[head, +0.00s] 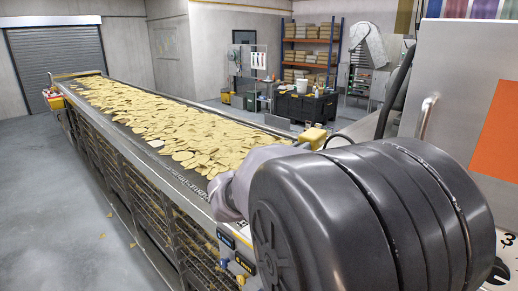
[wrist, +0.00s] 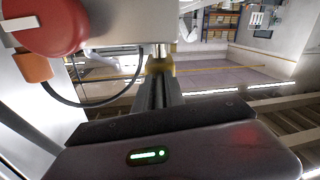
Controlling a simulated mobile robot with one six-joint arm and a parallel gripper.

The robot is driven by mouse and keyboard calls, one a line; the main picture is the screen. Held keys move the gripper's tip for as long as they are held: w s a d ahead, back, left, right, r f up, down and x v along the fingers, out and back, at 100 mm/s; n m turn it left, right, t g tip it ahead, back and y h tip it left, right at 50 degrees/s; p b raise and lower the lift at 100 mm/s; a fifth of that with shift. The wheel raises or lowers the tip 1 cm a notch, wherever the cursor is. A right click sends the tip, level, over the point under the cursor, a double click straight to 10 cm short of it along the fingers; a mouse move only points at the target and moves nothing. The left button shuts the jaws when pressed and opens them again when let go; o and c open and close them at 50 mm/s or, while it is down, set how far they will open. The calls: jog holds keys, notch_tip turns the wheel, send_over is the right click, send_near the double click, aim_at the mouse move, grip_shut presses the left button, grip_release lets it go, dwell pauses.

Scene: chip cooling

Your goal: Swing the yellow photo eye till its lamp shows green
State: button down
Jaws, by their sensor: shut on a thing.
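The yellow photo eye (wrist: 158,66) is in the upper middle of the wrist view, at the fingertips of my gripper (wrist: 160,80). The jaws are shut on it, and their dark fingers hide most of its body. A metal post meets it from above. In the head view a yellow block (head: 314,136), seemingly the same photo eye, shows just beyond my arm with a black cable near it. My gripper is hidden behind my arm there. I cannot make out the photo eye's lamp or its colour; the green light in the wrist view is on my gripper's own housing.
A long conveyor (head: 150,137) covered with chips runs away to the far left. A large red round part (wrist: 45,25) and a looping black cable (wrist: 100,104) are close to my gripper in the wrist view. A grey cabinet stands at the right. Floor left of the conveyor is mostly clear.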

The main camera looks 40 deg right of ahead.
jog(key=n+t+b, duration=0.1)
jog(key=s+n+t+b, duration=0.1)
jog(key=t, duration=0.1)
jog(key=shift+s+d+y, duration=0.2)
jog(key=shift+d+y, duration=0.05)
jog(key=shift+y, duration=0.15)
jog(key=shift+s+n+t+y+b, duration=0.1)
jog(key=shift+n+t+y+b, duration=0.35)
jog(key=shift+t, duration=0.45)
jog(key=c, duration=1.4)
grip_release()
jog(key=v, duration=1.7)
jog(key=shift+a+b, duration=0.15)
jog(key=shift+b, duration=0.2)
